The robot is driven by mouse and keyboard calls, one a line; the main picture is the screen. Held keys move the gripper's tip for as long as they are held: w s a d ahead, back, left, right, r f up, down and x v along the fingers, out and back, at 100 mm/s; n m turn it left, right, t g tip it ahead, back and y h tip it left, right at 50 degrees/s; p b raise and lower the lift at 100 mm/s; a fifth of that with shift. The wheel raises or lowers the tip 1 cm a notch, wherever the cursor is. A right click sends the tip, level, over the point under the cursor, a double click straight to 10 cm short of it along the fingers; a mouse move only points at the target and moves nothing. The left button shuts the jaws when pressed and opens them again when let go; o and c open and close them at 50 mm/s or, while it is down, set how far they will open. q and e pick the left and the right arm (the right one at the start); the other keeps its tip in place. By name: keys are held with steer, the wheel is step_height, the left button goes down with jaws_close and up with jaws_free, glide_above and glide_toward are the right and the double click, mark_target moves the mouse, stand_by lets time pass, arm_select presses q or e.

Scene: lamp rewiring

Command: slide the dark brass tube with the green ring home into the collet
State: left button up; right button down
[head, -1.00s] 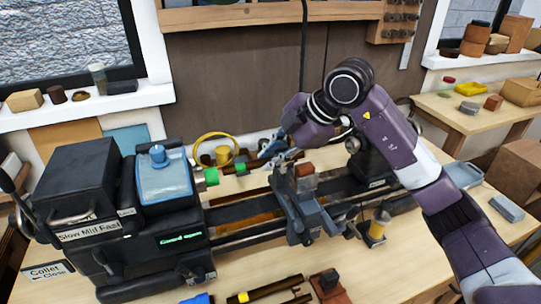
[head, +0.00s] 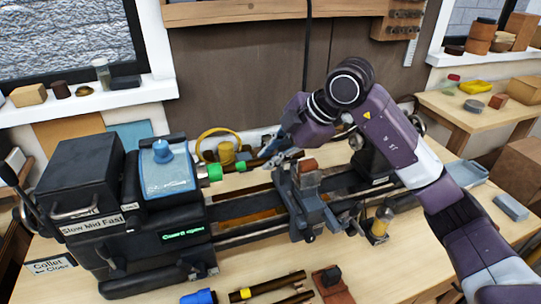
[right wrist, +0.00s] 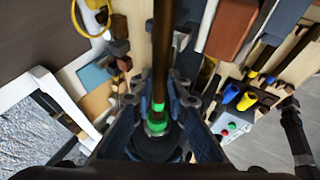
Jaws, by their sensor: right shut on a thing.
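The dark brass tube (right wrist: 163,45) runs down the middle of the right wrist view, with its green ring (right wrist: 158,106) close to the green-marked collet (right wrist: 155,128). In the head view the green ring (head: 241,167) shows just right of the collet (head: 214,172) on the lathe's headstock, with a short gap between the two green marks. My right gripper (head: 277,157) is shut on the tube to the right of the ring. Its fingers partly hide the tube in the head view. How deep the tube's end sits is hidden. My left gripper is not in view.
The lathe's carriage (head: 303,190) and tool block (head: 308,165) stand just below my right gripper. A blue part (head: 198,297) and other brass tubes (head: 268,287) lie at the front. The green display appears to read collet open.

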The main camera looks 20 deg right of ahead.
mark_target(254, 162)
steer(key=shift+a+p, duration=0.3)
steer(key=shift+a, duration=1.35)
stand_by(0.6)
steer(key=c, duration=1.8)
jaws_free()
steer(key=shift+s+d, duration=0.1)
